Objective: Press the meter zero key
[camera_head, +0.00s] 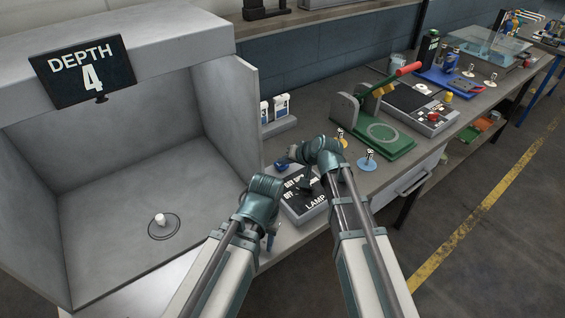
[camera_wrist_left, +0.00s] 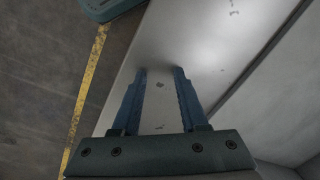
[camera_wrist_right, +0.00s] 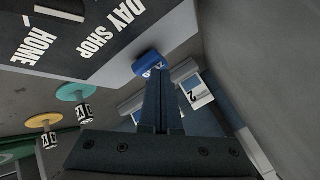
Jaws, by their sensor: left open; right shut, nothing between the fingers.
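In the right wrist view a blue key (camera_wrist_right: 147,64) with partly hidden white lettering lies just past my right gripper's fingertips (camera_wrist_right: 161,78), beside the dark labelled panel. My right gripper is shut and empty, and its fingertips overlap the key in the picture. I cannot tell whether they touch it. In the head view my right gripper (camera_head: 285,162) is above the bench behind the lamp box. My left gripper (camera_head: 270,238) hangs at the bench's front edge beside the booth. In the left wrist view its fingers (camera_wrist_left: 160,72) are open and empty above a pale surface.
The lamp box (camera_head: 305,206) sits between my arms. The grey booth (camera_head: 225,110) with a depth sign (camera_head: 84,72) stands at left. A blue disc (camera_head: 366,164) and a green-based press (camera_head: 385,142) are to the right. White cartridges (camera_head: 274,107) stand behind.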

